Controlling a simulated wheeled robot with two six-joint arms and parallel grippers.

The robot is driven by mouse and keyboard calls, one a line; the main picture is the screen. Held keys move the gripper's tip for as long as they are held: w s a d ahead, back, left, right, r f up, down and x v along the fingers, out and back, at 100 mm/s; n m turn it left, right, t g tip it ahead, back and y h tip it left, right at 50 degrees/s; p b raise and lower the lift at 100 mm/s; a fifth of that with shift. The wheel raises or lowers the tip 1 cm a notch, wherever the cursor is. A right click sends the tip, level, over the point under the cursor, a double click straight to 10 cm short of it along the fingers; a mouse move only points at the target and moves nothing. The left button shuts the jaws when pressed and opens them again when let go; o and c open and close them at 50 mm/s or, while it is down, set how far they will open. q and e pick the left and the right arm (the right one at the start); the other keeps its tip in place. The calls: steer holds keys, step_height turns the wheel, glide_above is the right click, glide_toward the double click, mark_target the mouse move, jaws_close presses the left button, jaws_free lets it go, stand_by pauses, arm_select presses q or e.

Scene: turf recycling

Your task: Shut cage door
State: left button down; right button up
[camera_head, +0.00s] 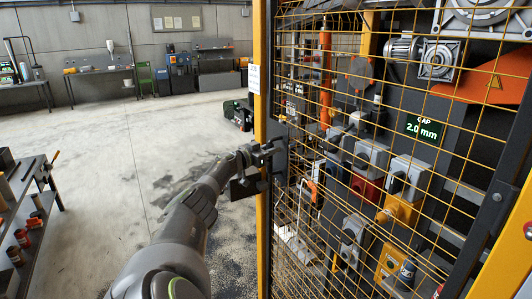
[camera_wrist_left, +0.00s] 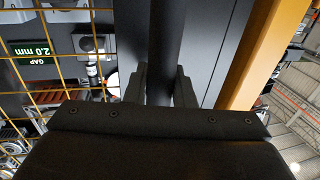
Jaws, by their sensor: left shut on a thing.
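The cage door (camera_head: 448,160) is a yellow wire mesh panel with a dark frame, filling the right half of the head view. A yellow post (camera_head: 261,35) runs along its left side. My left gripper (camera_head: 268,158) is at the door's left edge. In the left wrist view its fingers (camera_wrist_left: 160,88) are on both sides of a dark upright bar, the door handle (camera_wrist_left: 164,40), and shut on it. The arm partly hides the grip in the head view. I cannot tell whether the door is fully closed. My right gripper is out of view.
Behind the mesh are switch boxes, a motor (camera_head: 420,55) and a green gap display (camera_head: 421,129). A dark rack (camera_head: 30,215) stands at the left. Workbenches line the far wall. The concrete floor (camera_head: 120,130) between is mostly clear.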

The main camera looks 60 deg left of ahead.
arm_select(q)
steer(key=shift+s+f, duration=0.1)
steer(key=shift+f, duration=0.05)
steer(key=c, duration=1.3)
jaws_free()
steer(key=shift+s, duration=0.1)
steer(key=shift+s+d+p, duration=0.35)
steer(key=shift+s+p, duration=0.15)
steer(key=shift+s, duration=2.35)
steer(key=shift+s+d+p, duration=0.35)
steer(key=shift+s+p, duration=0.2)
steer(key=shift+s, duration=2.35)
steer(key=shift+s+d+p, duration=0.35)
steer(key=shift+s+p, duration=0.15)
steer(key=shift+s, duration=2.35)
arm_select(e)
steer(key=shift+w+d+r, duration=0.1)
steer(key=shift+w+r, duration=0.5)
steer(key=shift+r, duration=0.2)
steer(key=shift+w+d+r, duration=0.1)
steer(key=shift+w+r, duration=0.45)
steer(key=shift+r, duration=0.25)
